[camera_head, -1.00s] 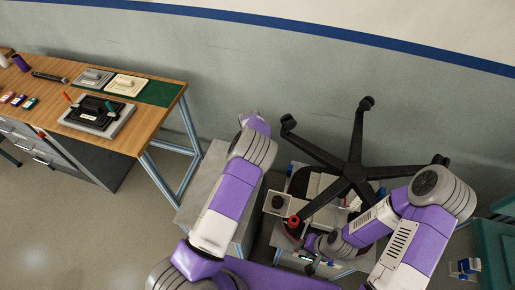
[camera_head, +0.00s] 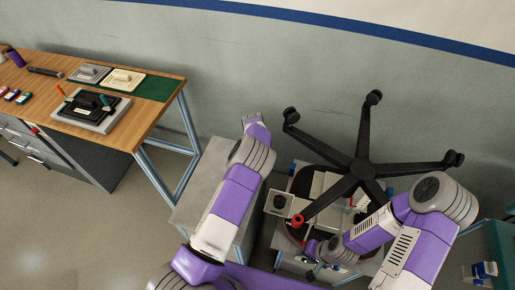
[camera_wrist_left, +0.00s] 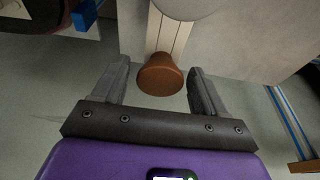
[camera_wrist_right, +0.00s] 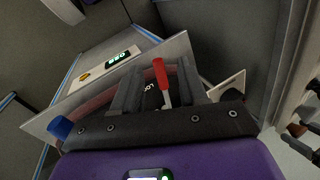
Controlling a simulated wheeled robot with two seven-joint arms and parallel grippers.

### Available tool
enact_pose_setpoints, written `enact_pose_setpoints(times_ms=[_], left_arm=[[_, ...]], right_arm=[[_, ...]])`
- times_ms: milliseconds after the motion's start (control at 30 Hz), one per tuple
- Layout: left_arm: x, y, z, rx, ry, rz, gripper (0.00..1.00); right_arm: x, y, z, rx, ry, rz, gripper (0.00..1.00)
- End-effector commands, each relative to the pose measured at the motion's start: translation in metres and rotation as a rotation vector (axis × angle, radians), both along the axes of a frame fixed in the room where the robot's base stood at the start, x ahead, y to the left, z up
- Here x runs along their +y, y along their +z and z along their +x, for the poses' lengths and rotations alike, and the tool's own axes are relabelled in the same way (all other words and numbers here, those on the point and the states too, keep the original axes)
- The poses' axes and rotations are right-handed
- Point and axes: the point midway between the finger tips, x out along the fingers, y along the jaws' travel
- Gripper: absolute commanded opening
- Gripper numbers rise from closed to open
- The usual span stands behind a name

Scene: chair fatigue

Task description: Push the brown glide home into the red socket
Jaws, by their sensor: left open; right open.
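The brown glide (camera_wrist_left: 160,76), a rounded cup shape, shows in the left wrist view between the fingers of my open left gripper (camera_wrist_left: 159,70), with a gap on both sides. It sits at the end of a pale railed piece. In the head view my left gripper (camera_head: 252,118) is left of the chair base, and the glide cannot be made out. The red socket (camera_head: 298,220) is at the near-left leg end of the black five-legged chair base (camera_head: 362,170). My right gripper (camera_wrist_right: 162,86) is open around a red-handled lever (camera_wrist_right: 160,72); contact is unclear.
A grey stand (camera_head: 205,180) is under my left arm. A wooden bench (camera_head: 150,118) with tools and a green mat is at left. A plate with a green-lit display (camera_wrist_right: 118,57) lies beyond my right gripper. Chair legs spread toward the wall.

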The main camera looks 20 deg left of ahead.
Motion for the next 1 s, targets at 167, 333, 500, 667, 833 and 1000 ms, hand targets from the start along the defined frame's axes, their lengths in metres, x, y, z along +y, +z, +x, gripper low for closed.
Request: enact_pose_setpoints(times_ms=[167,333,500,667,833,1000], left_arm=[[0.000,0.000,0.000,0.000,0.000,0.000,0.52],[0.000,0.000,0.000,0.000,0.000,0.000,0.26],[0.000,0.001,0.000,0.000,0.000,0.000,0.24],[0.000,0.005,0.000,0.000,0.000,-0.001,0.24],[0.000,0.012,0.000,0.000,-0.001,0.000,0.24],[0.000,0.018,0.000,-0.001,0.000,-0.001,0.24]], right_arm=[[0.000,0.000,0.000,0.000,0.000,0.000,0.43],[0.000,0.000,0.000,0.000,0.000,0.000,0.43],[0.000,0.000,0.000,0.000,0.000,0.000,0.43],[0.000,0.003,0.000,0.000,0.000,0.000,0.43],[0.000,0.005,0.000,0.000,0.000,0.000,0.43],[0.000,0.007,0.000,0.000,0.000,0.000,0.43]])
